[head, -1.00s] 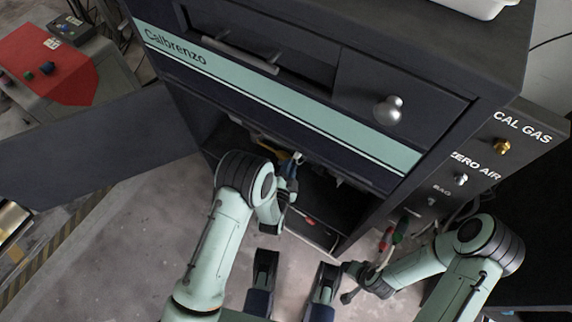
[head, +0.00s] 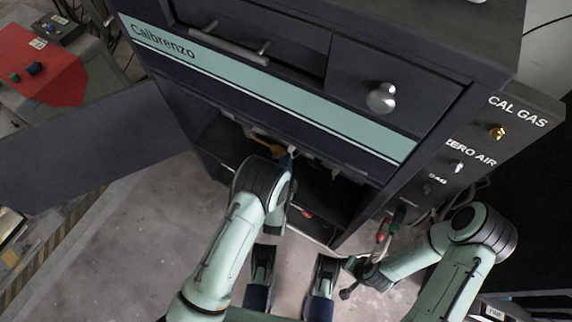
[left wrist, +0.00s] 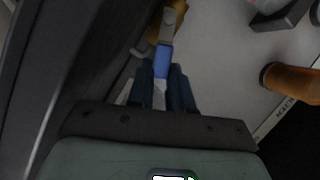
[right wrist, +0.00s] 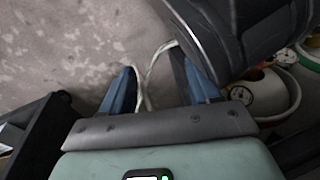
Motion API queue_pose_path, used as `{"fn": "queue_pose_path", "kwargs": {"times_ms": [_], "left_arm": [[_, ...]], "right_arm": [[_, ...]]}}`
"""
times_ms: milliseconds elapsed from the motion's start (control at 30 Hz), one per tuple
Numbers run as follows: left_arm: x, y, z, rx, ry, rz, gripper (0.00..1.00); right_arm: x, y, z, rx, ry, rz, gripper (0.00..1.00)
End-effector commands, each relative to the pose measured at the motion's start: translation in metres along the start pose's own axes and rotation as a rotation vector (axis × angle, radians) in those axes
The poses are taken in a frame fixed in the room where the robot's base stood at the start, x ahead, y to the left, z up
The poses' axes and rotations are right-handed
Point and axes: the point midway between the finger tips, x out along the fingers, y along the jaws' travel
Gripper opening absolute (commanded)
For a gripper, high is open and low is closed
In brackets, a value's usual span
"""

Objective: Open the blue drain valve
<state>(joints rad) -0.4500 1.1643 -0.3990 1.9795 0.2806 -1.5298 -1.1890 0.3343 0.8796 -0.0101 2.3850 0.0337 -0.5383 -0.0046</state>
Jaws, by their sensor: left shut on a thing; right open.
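The blue drain valve handle (left wrist: 162,62) shows in the left wrist view as a short blue lever on a grey fitting, with a yellow-brown part beyond it. My left gripper (left wrist: 163,75) is shut on the blue handle, one finger on each side. In the head view the left arm reaches into the open lower cabinet, and its own forearm hides most of the hand and the valve. My right gripper (right wrist: 158,82) is open, over the floor by the cabinet's right side, with a white cable behind its fingers.
An amber cylinder (left wrist: 290,82) lies to the right in the left wrist view. The open cabinet door (head: 90,145) extends left. Red and green connectors (head: 390,228) on cables hang near my right arm.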

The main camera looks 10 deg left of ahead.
Motion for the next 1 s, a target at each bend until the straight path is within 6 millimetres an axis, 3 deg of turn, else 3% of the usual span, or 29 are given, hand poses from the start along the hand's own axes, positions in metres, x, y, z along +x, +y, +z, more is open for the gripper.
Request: {"fn": "queue_pose_path", "kwargs": {"times_ms": [33,67,100,133,433,567,900,1000], "left_arm": [[-0.001,0.001,0.001,0.000,-0.002,0.003,0.00],[0.000,0.001,0.001,0.000,-0.003,0.003,0.27],[0.000,0.001,0.001,0.000,-0.002,0.003,0.40],[0.000,0.001,0.001,0.000,-0.002,0.002,0.46],[-0.001,0.000,0.000,-0.001,-0.001,0.001,0.46],[-0.012,0.000,0.000,-0.001,-0.001,0.004,0.46],[-0.085,-0.001,-0.001,0.001,0.000,0.007,0.46],[-0.104,-0.001,0.000,0.001,-0.001,0.006,0.46]], "right_arm": [[0.000,0.000,0.000,0.000,0.000,0.000,0.61],[0.000,0.000,0.000,0.000,0.000,0.000,0.61],[0.000,0.000,0.000,0.000,0.000,0.000,0.61],[0.000,0.000,0.000,0.000,0.000,0.000,0.61],[-0.001,-0.001,-0.001,-0.001,0.002,-0.001,0.61],[-0.005,-0.005,-0.005,-0.005,0.017,-0.008,0.61],[-0.035,-0.033,-0.038,-0.033,0.131,-0.059,0.61],[-0.039,-0.034,-0.030,-0.035,0.108,-0.059,0.61]]}}
